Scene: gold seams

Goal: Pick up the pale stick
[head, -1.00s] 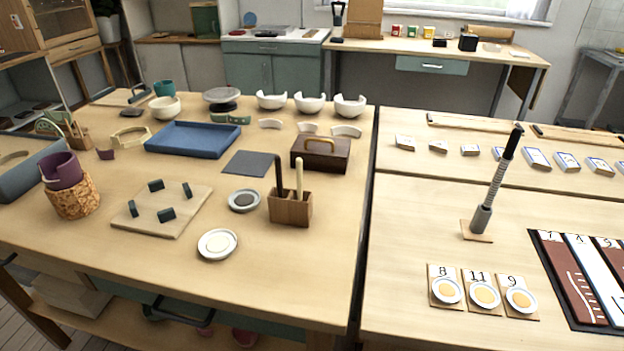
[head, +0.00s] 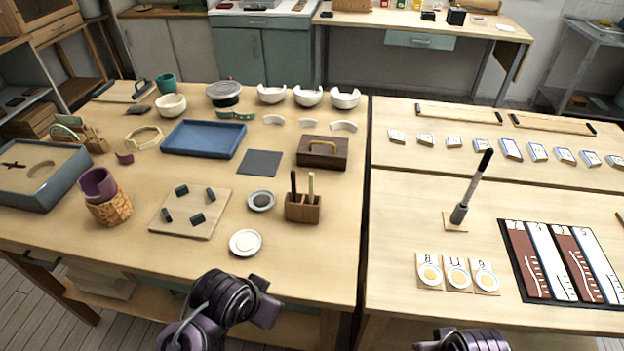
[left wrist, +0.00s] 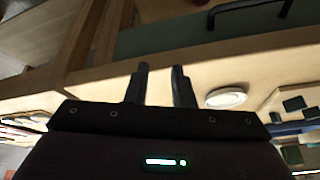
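The pale stick (head: 311,186) stands upright in a small wooden holder (head: 303,213) on the left table in the head view. A dark stick (head: 293,184) stands beside it on the left. My left arm shows at the bottom of the head view, in front of the table edge, well short of the holder. In the left wrist view my left gripper (left wrist: 161,86) has its two dark fingers apart with nothing between them. Part of my right arm shows at the bottom right of the head view, but its fingers are out of the picture. The stick is not visible in the left wrist view.
A white dish (head: 245,243) and a dark-centred dish (head: 261,201) lie left of the holder. A brown box (head: 322,153) with a handle stands behind it. A board (head: 165,231) with dark blocks lies further left. A gap separates the two tables.

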